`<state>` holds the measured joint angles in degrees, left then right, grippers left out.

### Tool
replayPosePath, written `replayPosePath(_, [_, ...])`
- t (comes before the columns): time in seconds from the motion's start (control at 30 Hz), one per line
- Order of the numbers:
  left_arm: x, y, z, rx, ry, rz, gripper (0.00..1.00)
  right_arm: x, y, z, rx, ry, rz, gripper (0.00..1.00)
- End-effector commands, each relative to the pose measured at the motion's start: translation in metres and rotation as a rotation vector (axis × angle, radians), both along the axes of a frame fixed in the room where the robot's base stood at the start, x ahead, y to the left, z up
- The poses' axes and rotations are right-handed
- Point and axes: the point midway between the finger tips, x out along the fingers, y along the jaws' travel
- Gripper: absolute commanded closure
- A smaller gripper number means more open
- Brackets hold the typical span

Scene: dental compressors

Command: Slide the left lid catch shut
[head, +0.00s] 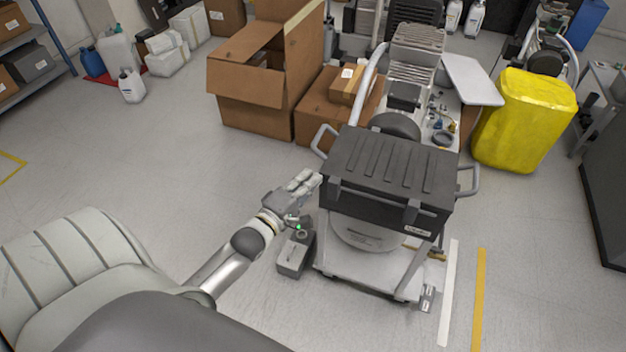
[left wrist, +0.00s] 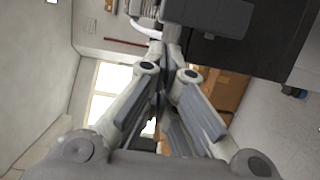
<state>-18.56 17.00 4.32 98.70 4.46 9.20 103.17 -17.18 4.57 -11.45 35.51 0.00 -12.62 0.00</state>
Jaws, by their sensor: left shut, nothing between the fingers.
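A dark grey case with a ribbed lid (head: 390,160) sits on a wheeled cart. The left lid catch (head: 334,190) is a dark tab at the left of its front face. I cannot tell from here whether it is shut. The right lid catch (head: 411,212) is on the same front face. My left gripper (head: 316,179) is shut and empty, just left of the left catch; whether it touches the case is unclear. In the left wrist view, its fingers (left wrist: 169,48) come together beside the dark case (left wrist: 218,52). My right gripper is not in view.
Grey bar handles (head: 322,140) stick out at the case's sides. A small grey pedal-like box (head: 292,256) stands on the floor below my left gripper. Cardboard boxes (head: 262,90) and a yellow container (head: 524,118) stand behind.

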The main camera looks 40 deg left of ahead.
Motion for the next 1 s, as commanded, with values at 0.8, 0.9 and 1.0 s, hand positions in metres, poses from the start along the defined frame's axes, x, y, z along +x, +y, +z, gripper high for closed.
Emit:
replayPosePath(0.8, [0.012, -0.049, 0.003, -0.004, -0.001, 0.001, 1.0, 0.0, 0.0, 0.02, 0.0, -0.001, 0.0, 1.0])
replayPosePath(0.9, [0.014, -0.059, 0.002, -0.001, -0.001, 0.001, 1.0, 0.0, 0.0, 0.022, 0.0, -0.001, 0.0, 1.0])
replayPosePath(1.0, [0.015, -0.063, 0.001, 0.0, -0.001, 0.0, 1.0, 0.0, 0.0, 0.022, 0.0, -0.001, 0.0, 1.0])
